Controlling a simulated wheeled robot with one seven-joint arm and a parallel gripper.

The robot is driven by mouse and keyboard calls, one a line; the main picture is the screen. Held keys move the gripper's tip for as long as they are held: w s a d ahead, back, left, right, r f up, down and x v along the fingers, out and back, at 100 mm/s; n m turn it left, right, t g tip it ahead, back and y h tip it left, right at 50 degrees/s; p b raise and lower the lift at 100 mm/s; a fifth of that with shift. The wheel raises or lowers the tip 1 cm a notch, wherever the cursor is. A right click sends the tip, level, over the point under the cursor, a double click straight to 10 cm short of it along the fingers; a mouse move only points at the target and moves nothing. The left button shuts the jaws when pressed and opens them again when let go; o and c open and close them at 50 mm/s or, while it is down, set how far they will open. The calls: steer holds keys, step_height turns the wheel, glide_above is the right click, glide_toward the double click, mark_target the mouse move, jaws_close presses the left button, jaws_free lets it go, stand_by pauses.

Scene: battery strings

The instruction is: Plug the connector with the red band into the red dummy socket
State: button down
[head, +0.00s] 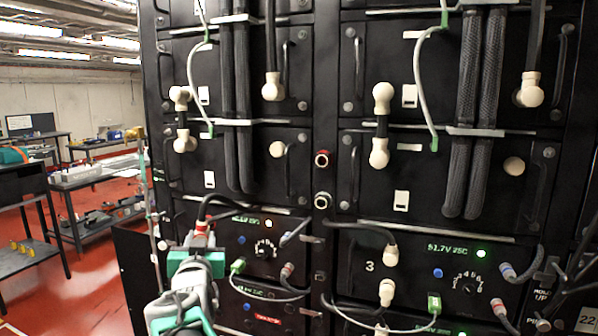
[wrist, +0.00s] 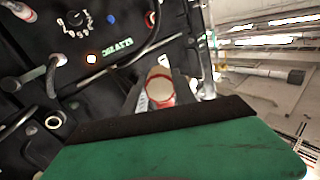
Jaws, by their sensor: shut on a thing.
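My gripper (head: 200,250) is in front of the lower left battery module and is shut on the connector with the red band (head: 202,228). A black cable leads from the connector up and to the right. In the wrist view the connector's cream round end (wrist: 160,87) with red around it shows between the dark fingers.
A cream-rimmed socket (head: 322,200) sits below the red one; it also shows in the wrist view (wrist: 54,120). Thick black cables (head: 236,110) and a rack handle (head: 290,160) stand out nearby.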

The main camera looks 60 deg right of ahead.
steer(key=s+d+r+m+g+h, duration=0.2)
steer(key=s+d+r+m+g, duration=0.1)
steer(key=s+d+r, duration=0.4)
steer(key=s+d+r+m+g+h+p, duration=0.1)
steer(key=s+d+r+m+g, duration=0.3)
steer(key=s+r, duration=0.5)
steer(key=s+d+g+h, duration=0.1)
steer(key=s+d+g, duration=0.1)
steer(key=s, duration=0.3)
steer(key=shift+d+p, duration=0.3)
steer(key=shift+d, duration=0.2)
steer(key=shift+f+b, duration=0.15)
steer(key=shift+b, duration=0.45)
steer(key=d, duration=0.1)
steer(key=d+p, duration=0.1)
steer(key=d, duration=0.1)
steer(key=w+d, duration=0.1)
steer(key=d, duration=0.1)
steer(key=shift+d, duration=0.2)
steer(key=shift+b, duration=0.9)
steer(key=shift+w+d+p, duration=0.15)
steer(key=shift+d+p, duration=0.15)
steer(key=shift+d, duration=0.6)
steer(key=shift+w+d+p, duration=0.1)
steer(key=shift+d+p, duration=0.15)
steer(key=shift+d, duration=0.65)
